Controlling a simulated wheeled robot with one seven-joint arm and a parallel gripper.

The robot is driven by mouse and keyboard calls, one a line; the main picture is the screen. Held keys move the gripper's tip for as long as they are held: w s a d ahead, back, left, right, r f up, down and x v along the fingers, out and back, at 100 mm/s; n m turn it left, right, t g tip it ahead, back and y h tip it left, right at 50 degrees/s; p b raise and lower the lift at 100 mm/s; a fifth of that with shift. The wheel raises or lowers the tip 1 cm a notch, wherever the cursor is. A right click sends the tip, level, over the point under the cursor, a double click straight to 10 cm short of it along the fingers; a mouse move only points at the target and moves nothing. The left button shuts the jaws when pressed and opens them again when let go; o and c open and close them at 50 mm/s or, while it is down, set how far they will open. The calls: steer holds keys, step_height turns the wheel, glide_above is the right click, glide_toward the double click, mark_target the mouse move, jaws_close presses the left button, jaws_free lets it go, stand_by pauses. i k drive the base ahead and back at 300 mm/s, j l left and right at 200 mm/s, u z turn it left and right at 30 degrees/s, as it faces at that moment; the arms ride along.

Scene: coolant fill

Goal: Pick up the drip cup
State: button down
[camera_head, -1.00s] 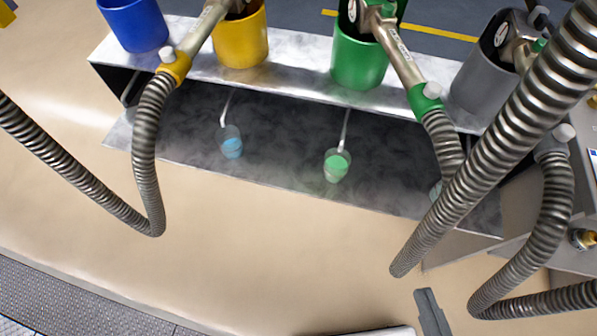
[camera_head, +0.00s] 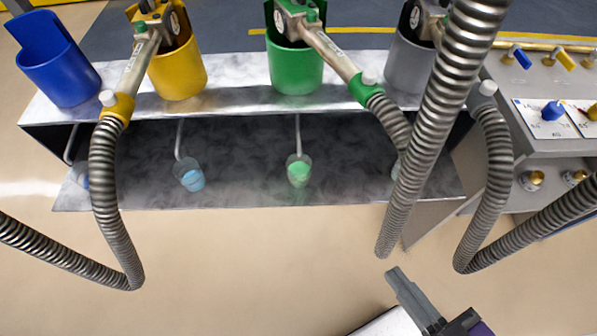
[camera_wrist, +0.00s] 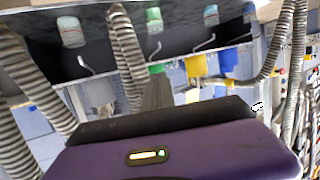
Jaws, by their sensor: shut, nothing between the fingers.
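Several small clear drip cups stand in a row on the lower metal shelf. In the head view one holds blue liquid (camera_head: 192,179) and one holds green liquid (camera_head: 299,172). Two more, at the row's left and right ends, are mostly hidden by hoses. In the wrist view, which looks upside down, a cup with pale contents (camera_wrist: 71,31) is at upper left and the green one (camera_wrist: 154,20) is right of it. My gripper (camera_head: 393,271) is shut and empty, in front of the shelf and below its right part, apart from every cup. Its fingers also show in the wrist view (camera_wrist: 158,80).
The upper ledge (camera_head: 230,98) carries blue, yellow, green and grey holders with nozzles. A thick ribbed hose (camera_head: 432,130) hangs between my gripper and the right end of the shelf. A valve panel (camera_head: 545,130) stands at right. The floor before the shelf's middle is clear.

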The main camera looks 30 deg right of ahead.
mark_target(298, 169)
steer(key=i+j+z, duration=0.15)
steer(key=j, duration=0.25)
steer(key=i+j+z, duration=0.15)
steer(key=i+j, duration=0.2)
steer(key=i+j+z, duration=0.15)
steer(key=j, duration=0.35)
steer(key=j+z, duration=0.1)
steer(key=j, duration=0.3)
steer(key=k+j+z, duration=0.1)
steer(key=j, duration=0.25)
steer(key=k+j+z, duration=0.1)
steer(key=j, duration=0.3)
steer(key=k+j+z, duration=0.1)
steer(key=j, duration=0.25)
steer(key=k, duration=0.05)
